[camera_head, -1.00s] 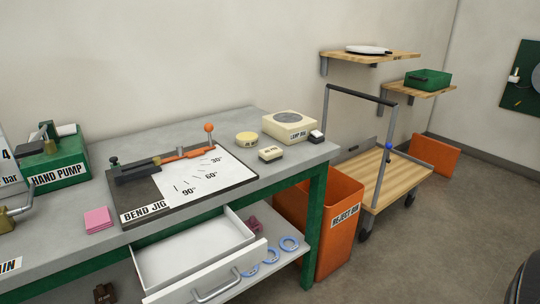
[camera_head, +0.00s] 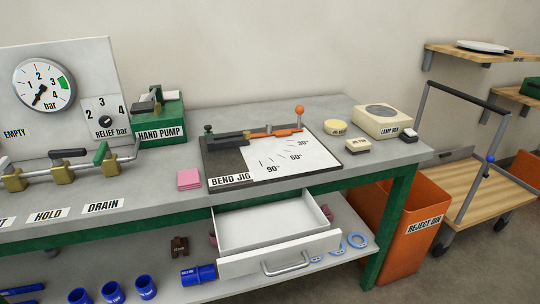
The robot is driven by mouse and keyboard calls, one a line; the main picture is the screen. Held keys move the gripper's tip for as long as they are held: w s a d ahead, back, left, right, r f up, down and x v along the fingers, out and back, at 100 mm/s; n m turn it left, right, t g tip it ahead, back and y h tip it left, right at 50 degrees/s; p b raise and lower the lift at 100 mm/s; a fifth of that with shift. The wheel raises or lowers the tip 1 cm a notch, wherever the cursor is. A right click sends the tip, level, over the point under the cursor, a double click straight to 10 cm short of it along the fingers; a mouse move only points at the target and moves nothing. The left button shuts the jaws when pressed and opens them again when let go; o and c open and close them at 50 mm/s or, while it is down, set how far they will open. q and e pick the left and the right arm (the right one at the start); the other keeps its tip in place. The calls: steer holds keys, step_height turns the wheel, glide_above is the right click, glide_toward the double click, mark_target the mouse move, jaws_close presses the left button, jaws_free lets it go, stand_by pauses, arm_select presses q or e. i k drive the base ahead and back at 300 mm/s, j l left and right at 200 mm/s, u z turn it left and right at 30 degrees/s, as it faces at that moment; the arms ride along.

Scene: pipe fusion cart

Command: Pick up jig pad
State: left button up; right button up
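No object carries a label I can read as jig pad. A small cream block (camera_head: 357,146) with tiny, unreadable lettering lies on the bench just right of the bend jig (camera_head: 226,180). A round cream tin (camera_head: 335,127) sits behind it. A pink pad (camera_head: 189,179) lies left of the bend jig. The jig has a white angle sheet, a dark bar and an orange-knobbed lever. Neither of my grippers is in view.
An open, empty-looking white drawer (camera_head: 278,256) juts out below the bench top. The lamp box (camera_head: 383,120) and a small black-and-white item (camera_head: 408,135) stand at the bench's right end. An orange reject bin (camera_head: 408,229) and a cart (camera_head: 478,190) stand beyond.

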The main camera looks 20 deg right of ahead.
mark_target(358, 146)
steer(key=l+u, duration=0.2)
steer(key=u, duration=0.5)
steer(key=l+u, duration=0.3)
steer(key=k+l+u, duration=0.15)
steer(key=l+u, duration=0.2)
steer(key=l, duration=0.15)
steer(key=k+l+u, duration=0.1)
steer(key=l, duration=0.35)
steer(key=k+l+u, duration=0.1)
steer(key=k+l, duration=0.15)
steer(key=l, duration=0.15)
steer(key=k+l, duration=0.15)
steer(key=l, duration=0.3)
steer(key=k+l+u, duration=0.15)
steer(key=l, duration=0.25)
steer(key=k, duration=0.05)
